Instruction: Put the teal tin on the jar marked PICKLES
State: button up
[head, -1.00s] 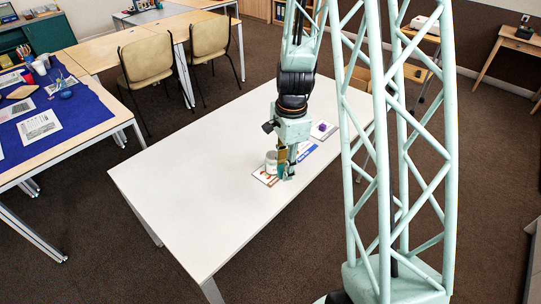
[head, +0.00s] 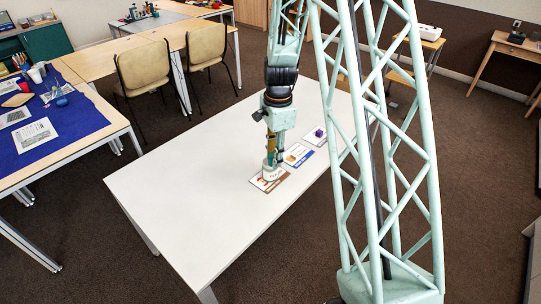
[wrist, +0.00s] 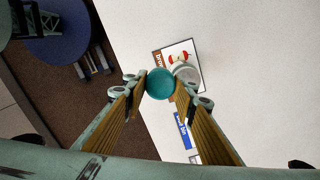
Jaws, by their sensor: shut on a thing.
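The teal tin (wrist: 160,83) is between the two fingers of my gripper (wrist: 160,88) in the wrist view, and my gripper is shut on it. A pale jar (wrist: 187,73) shows just beyond the tin, partly covered by it and a finger. In the head view the jar (head: 270,173) stands on a card at the near side of my gripper (head: 274,156), with small unreadable lettering on its side. I cannot tell whether the tin touches the jar.
The jar's card (wrist: 163,57) bears a red apple picture and a brown strip. A blue-edged card (head: 297,154) and one with a purple thing (head: 315,138) lie in a row behind on the white table (head: 190,190). The table's left part is clear.

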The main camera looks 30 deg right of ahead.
aim_at(270, 155)
jog(key=shift+w+d+f, duration=0.1)
jog(key=shift+w+d, duration=0.15)
jog(key=shift+w, duration=0.55)
jog(key=shift+w+d+f, duration=0.1)
jog(key=shift+w+d, duration=0.1)
jog(key=shift+w, duration=0.6)
jog(key=shift+w+d, duration=0.25)
jog(key=shift+w, duration=0.55)
jog(key=shift+w, duration=0.1)
jog(key=shift+w+d, duration=0.1)
jog(key=shift+w, duration=0.1)
jog(key=shift+w+f, duration=0.1)
jog(key=shift+f, duration=0.25)
jog(key=shift+f+b, duration=0.5)
jog(key=shift+f, duration=0.95)
jog(key=shift+f, duration=0.2)
jog(key=o, duration=0.9)
jog(key=shift+r, duration=0.1)
